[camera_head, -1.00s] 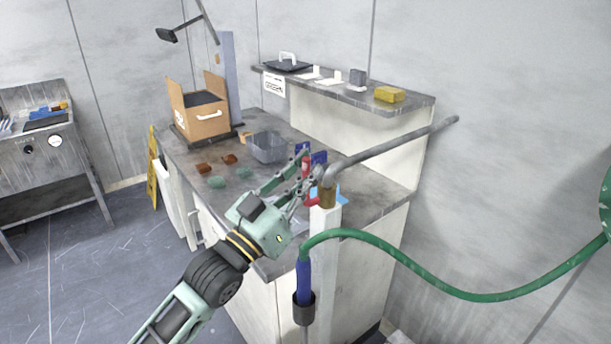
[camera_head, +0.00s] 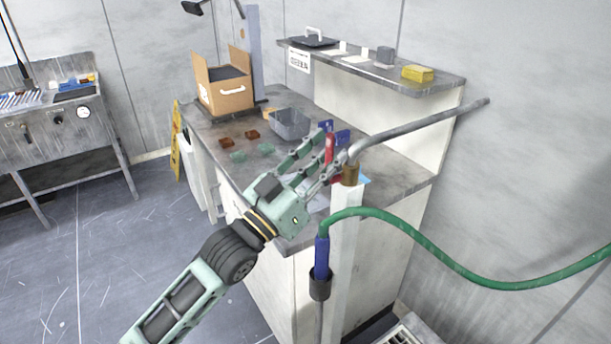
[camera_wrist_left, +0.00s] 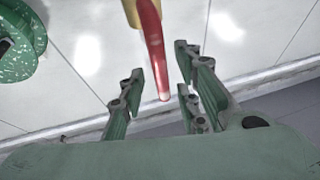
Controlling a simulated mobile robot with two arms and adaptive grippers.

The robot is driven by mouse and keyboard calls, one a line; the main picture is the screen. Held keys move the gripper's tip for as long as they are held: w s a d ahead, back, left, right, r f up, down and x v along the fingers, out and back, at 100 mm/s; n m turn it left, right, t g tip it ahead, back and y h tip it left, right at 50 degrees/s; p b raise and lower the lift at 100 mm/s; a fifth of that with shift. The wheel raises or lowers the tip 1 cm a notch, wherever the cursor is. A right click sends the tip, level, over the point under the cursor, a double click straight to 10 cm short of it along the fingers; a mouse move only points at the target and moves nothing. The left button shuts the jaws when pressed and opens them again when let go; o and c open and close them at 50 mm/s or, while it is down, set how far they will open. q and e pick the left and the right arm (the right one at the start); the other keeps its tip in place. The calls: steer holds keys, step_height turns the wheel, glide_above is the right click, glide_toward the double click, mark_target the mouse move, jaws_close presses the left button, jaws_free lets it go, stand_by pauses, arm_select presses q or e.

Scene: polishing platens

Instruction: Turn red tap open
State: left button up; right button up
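The red tap handle (camera_head: 330,150) stands upright beside the brass and grey metal tap (camera_head: 350,172) on a white post. My left gripper (camera_head: 331,148) is at the handle, with its fingers spread. In the left wrist view the red handle (camera_wrist_left: 154,55) hangs between the open fingers of my left gripper (camera_wrist_left: 160,85), with gaps on both sides. Its brass base shows at the top edge. Blue parts (camera_head: 342,140) show just behind the handle. My right gripper is not in view.
A green hose (camera_head: 440,262) loops right from a blue connector (camera_head: 321,257) below the tap. A long grey pipe (camera_head: 425,128) runs from the tap toward the wall. Behind are a bench with a grey bin (camera_head: 290,124), a cardboard box (camera_head: 225,98) and a shelf with a yellow sponge (camera_head: 418,73).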

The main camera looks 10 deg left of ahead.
arm_select(q)
steer(key=v, duration=1)
steer(key=shift+s+a, duration=0.25)
steer(key=shift+s, duration=0.05)
steer(key=shift+f, duration=0.1)
steer(key=w+a+f+n+g+y, duration=0.1)
steer(key=w+a+f+n+y, duration=0.2)
steer(key=f, duration=0.9)
steer(key=w+a+f+n+g+y, duration=0.1)
steer(key=w+a+f+y, duration=0.25)
steer(key=f, duration=0.85)
steer(key=s+a+f+n+g+y, duration=0.1)
steer(key=s+a+f+g+y, duration=0.2)
steer(key=f, duration=0.9)
steer(key=s+a+f+g+y, duration=0.1)
steer(key=s+a+f+g, duration=0.2)
steer(key=f, duration=0.8)
steer(key=s+f+g+y, duration=0.2)
steer(key=s+f+g, duration=0.2)
steer(key=s+f, duration=1.5)
steer(key=s+d+f+g, duration=0.1)
steer(key=s+f+g, duration=0.2)
steer(key=s, duration=0.9)
steer(key=s+d+f+g, duration=0.1)
steer(key=s+f, duration=0.5)
steer(key=s, duration=0.6)
steer(key=shift+s+d+f+g, duration=0.3)
steer(key=shift+s+d+g, duration=0.1)
steer(key=shift+g, duration=0.5)
